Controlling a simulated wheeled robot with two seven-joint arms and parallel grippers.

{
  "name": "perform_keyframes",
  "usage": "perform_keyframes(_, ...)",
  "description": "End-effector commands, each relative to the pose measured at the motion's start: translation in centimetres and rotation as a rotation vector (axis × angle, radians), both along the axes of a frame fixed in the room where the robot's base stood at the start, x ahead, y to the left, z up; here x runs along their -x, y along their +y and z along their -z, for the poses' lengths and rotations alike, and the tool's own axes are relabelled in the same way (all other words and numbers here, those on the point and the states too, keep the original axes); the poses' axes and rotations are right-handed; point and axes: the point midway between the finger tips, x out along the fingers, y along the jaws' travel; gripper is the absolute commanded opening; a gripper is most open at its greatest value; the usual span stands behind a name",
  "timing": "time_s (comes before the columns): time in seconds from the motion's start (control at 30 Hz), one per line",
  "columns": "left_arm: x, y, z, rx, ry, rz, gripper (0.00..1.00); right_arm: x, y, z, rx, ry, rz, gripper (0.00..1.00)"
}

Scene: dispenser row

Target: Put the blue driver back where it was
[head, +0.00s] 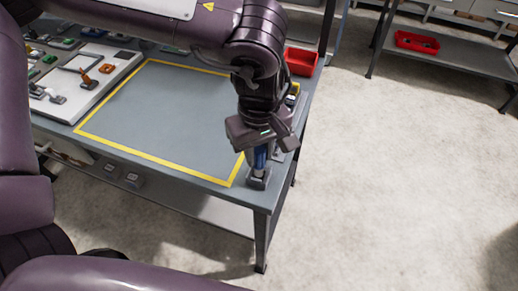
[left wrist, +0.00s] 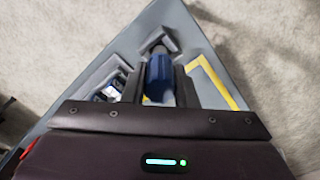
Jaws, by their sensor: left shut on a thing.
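The blue driver (head: 258,157) is upright between the fingers of my left gripper (head: 262,150) at the near right corner of the table. Its lower end is at a small dark holder (head: 258,180) on the table top; I cannot tell how deep it sits. In the left wrist view the blue driver (left wrist: 158,78) lies between the two fingers of my left gripper (left wrist: 160,85), with the holder (left wrist: 157,42) just beyond it. My left gripper is shut on the driver. My right gripper is not in view.
A yellow-outlined area (head: 165,115) of the grey table is empty. A white board (head: 90,75) with small parts lies at the left. A red bin (head: 300,61) stands at the far right corner. Another red bin (head: 417,42) rests on a separate bench behind.

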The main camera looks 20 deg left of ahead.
Motion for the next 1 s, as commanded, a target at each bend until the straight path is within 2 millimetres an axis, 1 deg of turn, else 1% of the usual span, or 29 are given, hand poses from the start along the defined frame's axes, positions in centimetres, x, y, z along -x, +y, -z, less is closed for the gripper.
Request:
perform_keyframes(0.37, 0.0, 0.0, 1.0, 0.001, 0.001, 0.0, 0.0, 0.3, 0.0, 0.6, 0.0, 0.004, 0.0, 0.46)
perform_keyframes(0.4, 0.0, 0.0, 1.0, 0.0, 0.0, 0.0, 0.27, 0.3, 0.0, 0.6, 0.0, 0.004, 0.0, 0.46)
perform_keyframes(0.57, 0.0, 0.0, 0.9, 0.0, 0.0, 0.0, 0.48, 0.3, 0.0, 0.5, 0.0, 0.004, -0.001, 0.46)
perform_keyframes(0.83, 0.0, 0.0, 0.8, 0.0, 0.0, 0.0, 0.48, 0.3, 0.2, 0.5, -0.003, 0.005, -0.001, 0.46)
perform_keyframes(0.97, -0.1, 0.0, -0.3, -0.001, -0.002, 0.0, 0.48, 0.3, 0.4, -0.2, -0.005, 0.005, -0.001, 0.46)
perform_keyframes(1.0, -0.1, 0.0, -0.7, 0.0, -0.004, 0.0, 0.48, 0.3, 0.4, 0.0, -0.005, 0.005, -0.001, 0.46)
